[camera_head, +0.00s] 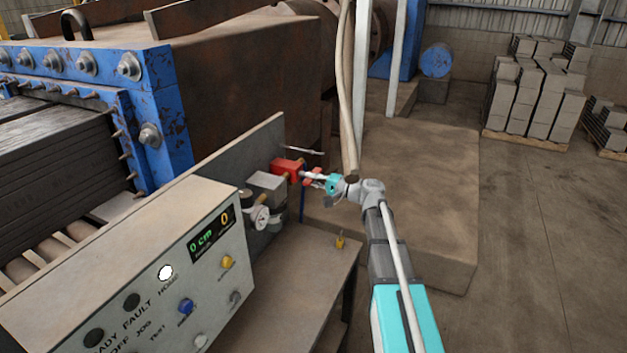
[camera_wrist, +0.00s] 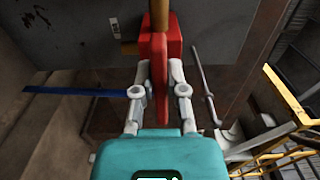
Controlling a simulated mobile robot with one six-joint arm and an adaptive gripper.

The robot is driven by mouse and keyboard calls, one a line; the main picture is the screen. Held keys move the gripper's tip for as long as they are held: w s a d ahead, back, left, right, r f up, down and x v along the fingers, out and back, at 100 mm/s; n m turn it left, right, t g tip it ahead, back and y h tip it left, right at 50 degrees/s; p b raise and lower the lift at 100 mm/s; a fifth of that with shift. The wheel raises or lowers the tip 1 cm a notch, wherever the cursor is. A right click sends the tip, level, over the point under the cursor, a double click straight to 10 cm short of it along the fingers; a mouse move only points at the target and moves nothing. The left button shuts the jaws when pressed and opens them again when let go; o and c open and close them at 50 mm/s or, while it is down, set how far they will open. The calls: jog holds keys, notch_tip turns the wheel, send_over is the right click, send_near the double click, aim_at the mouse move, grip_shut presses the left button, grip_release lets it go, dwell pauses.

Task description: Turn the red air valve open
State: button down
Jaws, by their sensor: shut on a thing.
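The red air valve (camera_head: 287,168) sits on the grey panel behind the control box. It also shows in the wrist view as a red body (camera_wrist: 174,40) with a brass pipe above. Its flat red handle (camera_wrist: 160,80) lies between my fingers. My gripper (camera_head: 316,177) reaches the valve from the right. In the wrist view my gripper (camera_wrist: 159,78) is shut on the handle, one finger on each side.
A control box (camera_head: 150,270) with buttons and a display stands at front left. A pressure gauge (camera_head: 260,215) hangs left of the valve. A metal bench (camera_head: 310,290) with a small yellow padlock (camera_head: 340,242) lies below. A hose (camera_head: 346,90) hangs beside my wrist. Open floor lies right.

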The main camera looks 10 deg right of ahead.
jog(key=shift+s+a, duration=0.1)
jog(key=shift+a, duration=0.05)
jog(key=c, duration=0.7)
grip_release()
jog(key=shift+d, duration=0.2)
jog(key=shift+s+d, duration=0.15)
jog(key=shift+d, duration=0.1)
jog(key=shift+v, duration=5.55)
jog(key=shift+s+a+f, duration=0.1)
jog(key=shift+a, duration=0.05)
